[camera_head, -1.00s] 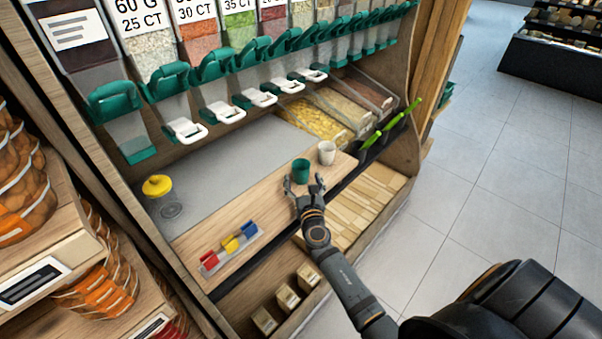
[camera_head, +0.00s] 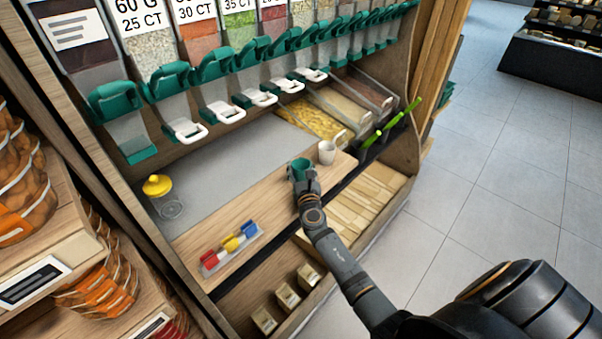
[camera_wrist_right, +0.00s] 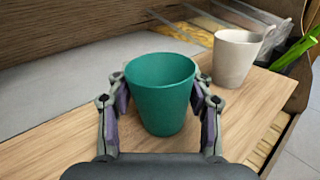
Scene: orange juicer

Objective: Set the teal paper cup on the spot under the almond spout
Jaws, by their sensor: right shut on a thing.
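The teal paper cup (camera_head: 300,167) is on the wooden counter ledge in the head view. In the right wrist view the teal cup (camera_wrist_right: 161,95) stands upright between the two fingers. My right gripper (camera_head: 304,176) is shut on it; in the right wrist view the fingers (camera_wrist_right: 160,105) flank it on both sides. A row of dispensers with teal tops and spouts hangs above the counter, several with white handles (camera_head: 222,112). I cannot tell which spout is the almond one, as no name is readable. My left gripper is not in view.
A white mug (camera_head: 327,153) stands just right of the cup, also seen in the right wrist view (camera_wrist_right: 233,60). A jar with yellow lid (camera_head: 158,187) and a holder with red, yellow and blue clips (camera_head: 232,246) are left. The grey counter (camera_head: 225,160) behind is clear.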

